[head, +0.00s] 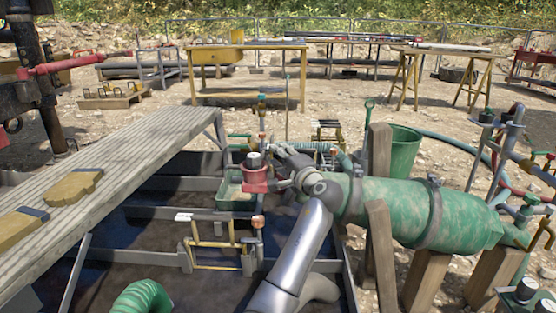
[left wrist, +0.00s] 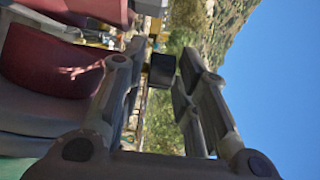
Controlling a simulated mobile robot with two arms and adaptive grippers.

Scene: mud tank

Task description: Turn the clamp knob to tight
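My left gripper (head: 280,150) reaches from the lower middle of the head view, past the near end of the green pipe (head: 465,218). In the left wrist view my left gripper (left wrist: 160,75) has its fingers spread. A small dark knob (left wrist: 162,70) shows between the fingertips, with room visible on both sides. I cannot tell whether it is the clamp knob or whether a finger touches it. A red fitting (head: 255,181) with a pale, dark-topped cap (head: 254,160) stands just left of the gripper in the head view. My right gripper is out of view.
A long wooden plank (head: 120,160) lies left over the dark tank. Wooden posts (head: 380,250) stand close right of my arm. A green bucket (head: 402,152) is behind the pipe. A yellow bracket (head: 216,243) and green hose (head: 142,297) are in front.

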